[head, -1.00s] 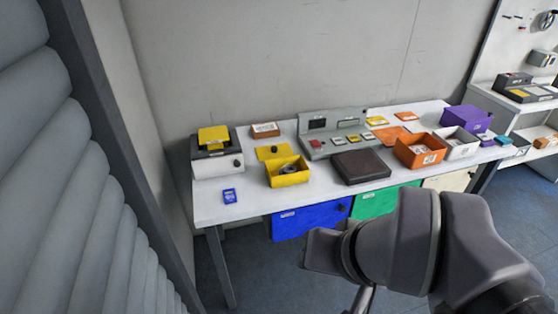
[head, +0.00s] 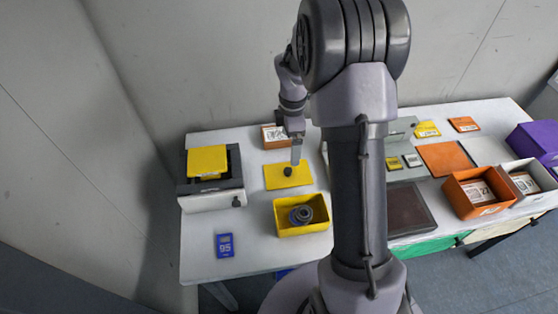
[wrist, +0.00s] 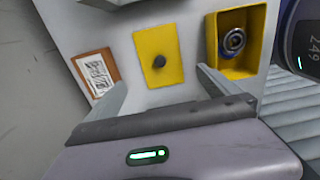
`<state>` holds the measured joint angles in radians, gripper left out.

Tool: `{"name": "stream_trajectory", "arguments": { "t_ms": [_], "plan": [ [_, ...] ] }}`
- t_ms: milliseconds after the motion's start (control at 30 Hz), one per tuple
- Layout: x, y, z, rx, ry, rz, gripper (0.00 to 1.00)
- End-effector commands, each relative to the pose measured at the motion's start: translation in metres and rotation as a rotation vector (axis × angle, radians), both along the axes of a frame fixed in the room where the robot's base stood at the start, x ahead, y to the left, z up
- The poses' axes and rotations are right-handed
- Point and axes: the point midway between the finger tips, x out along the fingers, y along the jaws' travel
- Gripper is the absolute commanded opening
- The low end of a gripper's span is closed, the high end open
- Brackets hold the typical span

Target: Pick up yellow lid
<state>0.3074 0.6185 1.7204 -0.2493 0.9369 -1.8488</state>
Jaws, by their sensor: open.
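The yellow lid (head: 275,178) lies flat on the white table, behind the open yellow box. It is a flat yellow plate with a dark round knob (head: 288,171) at its middle. In the wrist view the lid (wrist: 150,45) lies ahead, between the lines of my two fingers. My gripper (head: 296,153) is above the far part of the lid in the head view, pointing down. In the wrist view my gripper (wrist: 160,80) has its fingers wide apart with nothing between them. The height gap between fingertips and knob is hard to judge.
The yellow box (head: 302,230) with a dark ring-shaped part stands in front of the lid. A brown box with a label (head: 274,136) stands behind it. A scale-like device (head: 213,192) and a blue tag (head: 225,245) are at left. Bare table (head: 250,225) lies between.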

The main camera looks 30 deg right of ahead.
Motion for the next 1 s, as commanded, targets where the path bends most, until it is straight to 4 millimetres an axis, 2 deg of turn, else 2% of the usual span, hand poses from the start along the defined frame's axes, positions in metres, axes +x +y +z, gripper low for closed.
{"name": "stream_trajectory", "arguments": {
  "t_ms": [33,200,467,633,700,867,1000],
  "plan": [
    [-0.001,0.001,-0.023,0.002,0.004,0.000,1.00],
    [0.000,0.001,-0.066,0.000,0.001,-0.001,1.00],
    [0.000,0.001,-0.093,0.001,0.000,-0.002,1.00],
    [0.000,0.002,-0.129,0.001,0.001,-0.002,1.00],
    [0.000,0.001,-0.134,0.001,0.000,-0.003,1.00],
    [0.000,0.001,-0.131,0.001,-0.001,-0.003,1.00],
    [0.000,0.001,-0.131,0.001,-0.001,-0.003,0.74]
  ]
}}
